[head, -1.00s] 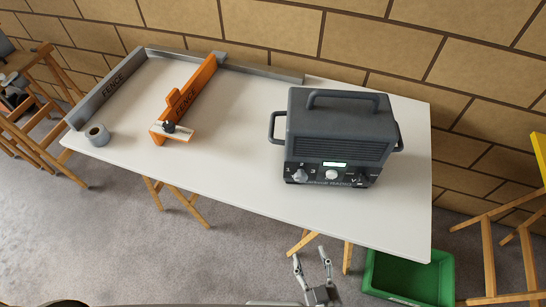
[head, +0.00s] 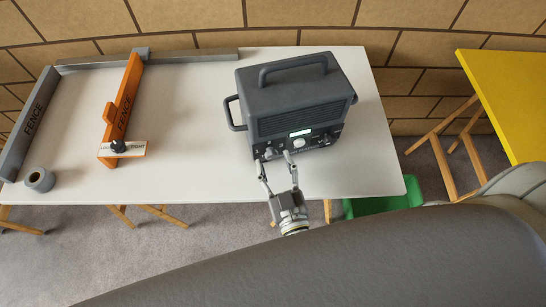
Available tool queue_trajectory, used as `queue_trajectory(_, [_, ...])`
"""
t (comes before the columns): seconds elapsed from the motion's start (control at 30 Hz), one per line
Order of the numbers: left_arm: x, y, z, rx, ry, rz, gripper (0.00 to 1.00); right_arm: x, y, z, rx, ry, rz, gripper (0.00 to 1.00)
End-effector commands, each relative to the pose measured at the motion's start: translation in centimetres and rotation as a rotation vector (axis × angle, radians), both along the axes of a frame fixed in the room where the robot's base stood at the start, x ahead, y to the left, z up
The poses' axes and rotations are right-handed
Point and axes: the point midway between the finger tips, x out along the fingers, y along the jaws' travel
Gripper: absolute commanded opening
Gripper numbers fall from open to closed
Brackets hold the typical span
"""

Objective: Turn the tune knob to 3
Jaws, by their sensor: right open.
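A dark grey radio (head: 292,105) with a top handle stands on the white table (head: 205,125). Its front panel carries a small lit display (head: 300,132), a large pale knob (head: 298,142) in the middle and a smaller knob (head: 269,153) at the left. Labels on the panel are too small to read, so I cannot tell which knob is the tune knob or its setting. My right gripper (head: 274,160) is open at the front panel, its fingertips spread near the left and middle knobs. Whether they touch is unclear. My left gripper is not in view.
An orange fence piece (head: 128,95) with a clamp knob and a grey fence (head: 28,120) lie on the table's left. A tape roll (head: 39,179) is at the front-left. A green crate (head: 380,205) and yellow table (head: 515,95) are at the right.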

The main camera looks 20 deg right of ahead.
Motion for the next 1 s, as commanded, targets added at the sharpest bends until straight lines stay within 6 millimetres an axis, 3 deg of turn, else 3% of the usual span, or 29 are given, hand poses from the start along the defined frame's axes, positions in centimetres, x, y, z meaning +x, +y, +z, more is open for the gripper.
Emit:
queue_trajectory(0.17, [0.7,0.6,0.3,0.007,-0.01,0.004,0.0,1.6,0.0,0.0,0.0,0.0,0.001,0.51])
queue_trajectory(0.47, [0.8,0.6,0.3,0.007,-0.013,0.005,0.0,1.8,0.0,-0.1,0.0,0.001,0.001,0.51])
queue_trajectory(0.83, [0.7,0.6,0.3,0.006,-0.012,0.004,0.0,1.8,0.0,-0.1,0.0,0.001,0.001,0.06])
queue_trajectory(1.0, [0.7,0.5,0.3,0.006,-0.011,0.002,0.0,1.8,0.0,0.0,0.005,0.001,0.001,0.05])
